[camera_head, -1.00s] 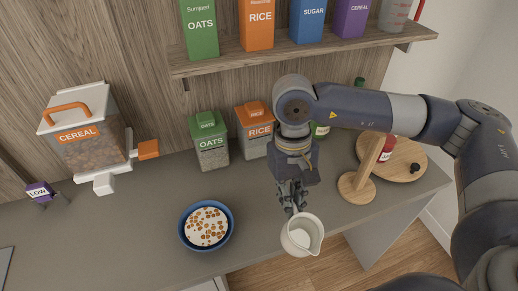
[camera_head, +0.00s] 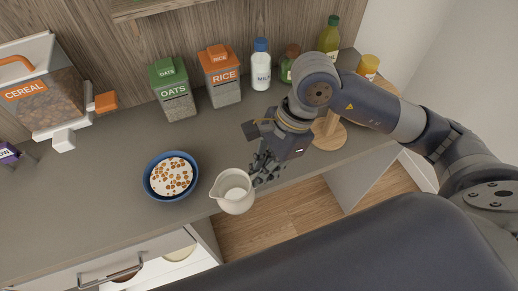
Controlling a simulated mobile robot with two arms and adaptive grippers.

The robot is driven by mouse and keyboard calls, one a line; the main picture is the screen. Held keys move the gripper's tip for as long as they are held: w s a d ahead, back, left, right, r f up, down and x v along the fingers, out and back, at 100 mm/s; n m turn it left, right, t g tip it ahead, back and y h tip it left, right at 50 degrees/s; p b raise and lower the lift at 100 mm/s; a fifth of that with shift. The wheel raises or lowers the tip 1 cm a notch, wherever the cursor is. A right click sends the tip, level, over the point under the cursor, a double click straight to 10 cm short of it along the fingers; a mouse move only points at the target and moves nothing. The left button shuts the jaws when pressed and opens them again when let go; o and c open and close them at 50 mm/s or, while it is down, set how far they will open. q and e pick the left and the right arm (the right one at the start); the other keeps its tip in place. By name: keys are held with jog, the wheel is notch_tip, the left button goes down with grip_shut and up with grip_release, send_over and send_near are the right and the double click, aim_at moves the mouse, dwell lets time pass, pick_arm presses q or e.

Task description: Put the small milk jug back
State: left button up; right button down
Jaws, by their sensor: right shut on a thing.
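The small milk jug (camera_head: 234,195) is cream white with a spout, and some white milk shows inside. My right gripper (camera_head: 259,172) is shut on its right side. The jug is about upright, its spout towards the upper left, and overlaps the counter's front edge in the head view. I cannot tell its height above the counter. Just left of it, a blue bowl (camera_head: 149,189) of milk and cereal rings stands on the counter. My left gripper is not in view.
On the grey counter (camera_head: 90,190), oats (camera_head: 176,100) and rice (camera_head: 222,92) canisters, a milk bottle (camera_head: 261,70) and other bottles line the back. A cereal dispenser (camera_head: 45,95) stands left. A round wooden stand (camera_head: 330,137) is right of my gripper. An open drawer (camera_head: 150,270) shows below.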

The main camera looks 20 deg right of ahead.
jog(key=shift+d+m, duration=0.2)
jog(key=shift+m, duration=0.4)
jog(key=w+d+f+p, duration=0.1)
jog(key=w+d+p, duration=0.1)
jog(key=w, duration=0.2)
jog(key=w+d+f+p, duration=0.2)
jog(key=w+d+p, duration=0.1)
jog(key=w, duration=0.2)
jog(key=w+d+f+p, duration=0.1)
jog(key=w+d+p, duration=0.1)
jog(key=w+p, duration=0.1)
jog(key=shift+w+d+f, duration=0.2)
jog(key=shift+w, duration=0.25)
jog(key=shift+w+d+f, duration=0.15)
jog(key=shift+w+f, duration=0.05)
jog(key=shift+w, duration=0.2)
jog(key=shift+f, duration=0.35)
jog(key=c, duration=1.7)
grip_release()
